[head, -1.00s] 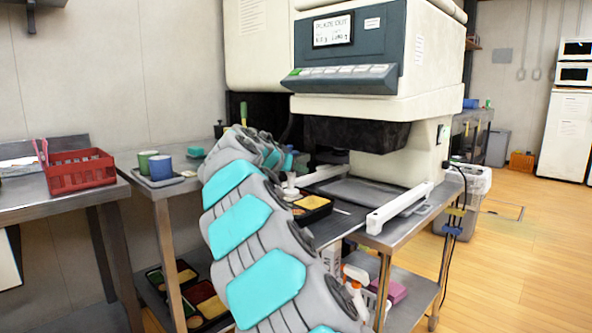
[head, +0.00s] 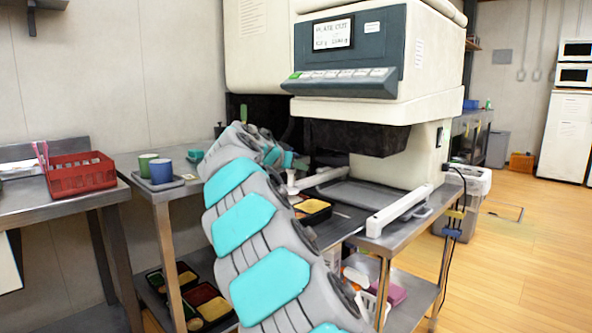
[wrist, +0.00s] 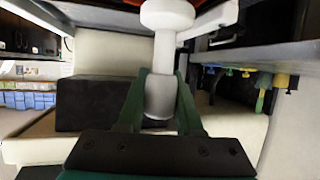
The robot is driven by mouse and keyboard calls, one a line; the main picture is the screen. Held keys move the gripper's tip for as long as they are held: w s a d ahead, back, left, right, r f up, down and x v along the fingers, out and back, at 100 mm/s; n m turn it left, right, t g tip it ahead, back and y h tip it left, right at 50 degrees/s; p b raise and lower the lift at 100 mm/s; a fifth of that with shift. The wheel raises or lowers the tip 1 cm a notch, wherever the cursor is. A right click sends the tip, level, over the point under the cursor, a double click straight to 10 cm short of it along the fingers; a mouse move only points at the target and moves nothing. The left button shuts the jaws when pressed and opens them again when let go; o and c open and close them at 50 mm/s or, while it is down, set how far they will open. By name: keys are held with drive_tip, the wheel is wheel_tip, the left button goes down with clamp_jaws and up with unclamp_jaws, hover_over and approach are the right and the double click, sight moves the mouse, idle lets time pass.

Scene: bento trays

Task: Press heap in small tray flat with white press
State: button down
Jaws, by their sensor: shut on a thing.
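My gripper (wrist: 160,88) is shut on the handle of the white press (wrist: 164,52). The press's round white end shows at the top of the wrist view. In the head view a small part of the white press (head: 291,182) shows past my arm, close behind the small black tray (head: 318,219). That tray sits on the steel table by the machine and has a yellow filling (head: 312,206). My arm hides its left part, and I cannot tell the heap's shape. My gripper is mostly hidden behind my arm in the head view.
The big cream machine (head: 352,108) overhangs the table, with a white rail (head: 398,212) at right. A tray with a green and a blue cup (head: 161,171) and a red basket (head: 80,175) stand left. More filled trays (head: 204,303) lie on the lower shelf.

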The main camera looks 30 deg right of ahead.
wheel_tip(320, 180, up, 6)
drive_tip(key=p, duration=0.3)
drive_tip(key=shift+r, duration=0.2)
idle(0.6)
